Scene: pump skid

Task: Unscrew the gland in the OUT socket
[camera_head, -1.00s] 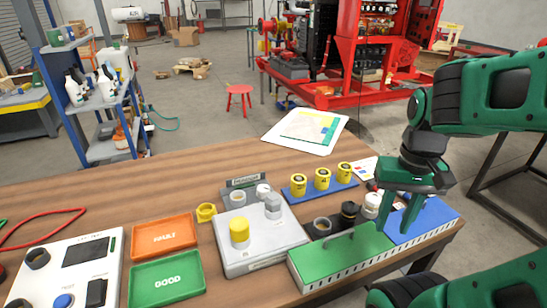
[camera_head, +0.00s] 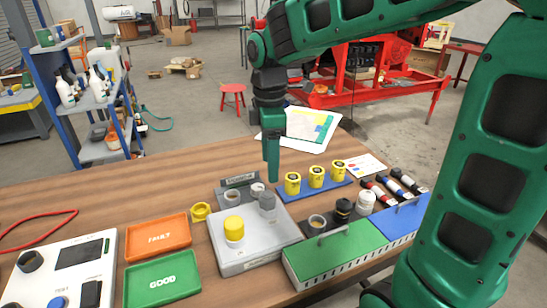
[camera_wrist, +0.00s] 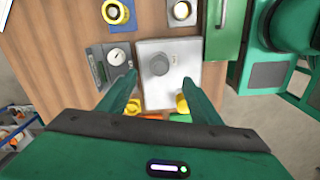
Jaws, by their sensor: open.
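A grey block (camera_head: 238,262) on the bench carries a yellow gland (camera_head: 234,229) at its front left and a grey gland (camera_head: 267,201) at its back right. The socket labels are too small to read, so I cannot tell which gland is in OUT. My gripper (camera_head: 273,178) points down above and behind the block, touching nothing visible. In the wrist view my gripper (camera_wrist: 158,82) is open and empty. The grey gland (camera_wrist: 159,64) appears between the fingertips, farther down. The yellow gland (camera_wrist: 182,104) is partly hidden by the right finger.
A gauge stand (camera_head: 238,181) is close behind the block. Yellow cups on a blue strip (camera_head: 327,192) and a green box (camera_head: 330,254) stand to the right. A loose yellow ring (camera_head: 201,211), orange tray (camera_head: 158,237) and green tray (camera_head: 163,280) lie to the left.

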